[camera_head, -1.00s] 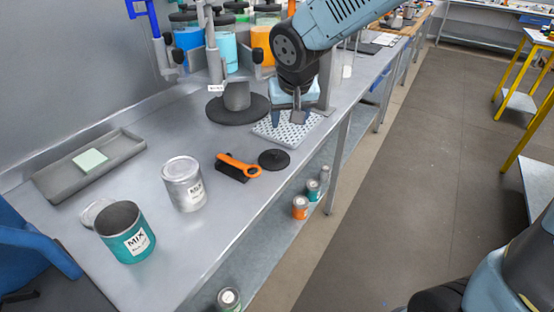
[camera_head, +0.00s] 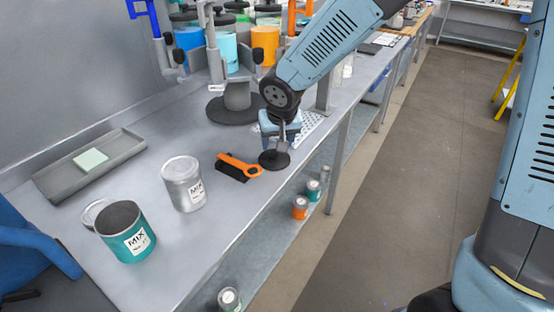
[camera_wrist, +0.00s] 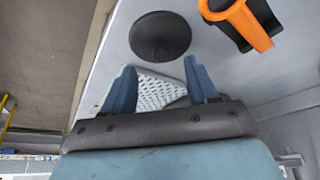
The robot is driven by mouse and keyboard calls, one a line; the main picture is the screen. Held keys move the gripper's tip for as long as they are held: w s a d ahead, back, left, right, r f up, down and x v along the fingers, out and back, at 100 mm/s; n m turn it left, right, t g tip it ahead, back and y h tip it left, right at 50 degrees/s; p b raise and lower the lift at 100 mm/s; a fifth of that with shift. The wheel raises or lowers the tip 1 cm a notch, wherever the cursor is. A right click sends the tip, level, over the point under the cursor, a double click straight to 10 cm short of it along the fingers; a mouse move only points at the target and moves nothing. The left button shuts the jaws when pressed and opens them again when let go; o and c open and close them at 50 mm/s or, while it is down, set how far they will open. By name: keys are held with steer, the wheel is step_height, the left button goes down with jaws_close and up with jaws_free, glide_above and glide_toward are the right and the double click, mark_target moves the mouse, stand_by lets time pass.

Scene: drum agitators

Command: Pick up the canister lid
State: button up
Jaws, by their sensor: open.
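The canister lid, a flat black disc with a small raised knob, lies on the grey bench near its front edge; I take this disc (camera_head: 274,160) to be the lid. It also shows in the wrist view (camera_wrist: 160,37), just beyond my fingertips. My gripper (camera_head: 280,143) is over the lid's far side and partly covers it in the head view. In the wrist view my two blue fingers (camera_wrist: 159,67) are apart with nothing gripped between them. Whether they touch the lid cannot be told.
A black brush with an orange handle (camera_head: 240,166) lies close left of the lid. A white perforated mat (camera_wrist: 158,93) lies behind it. A silver can (camera_head: 183,184) and a teal can (camera_head: 125,232) stand nearer. Canisters on a stand (camera_head: 238,100) are behind.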

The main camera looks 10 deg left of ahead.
mark_target(274, 151)
steer(key=shift+x, duration=2.55)
steer(key=shift+a, duration=0.15)
jaws_close()
steer(key=shift+r, duration=0.15)
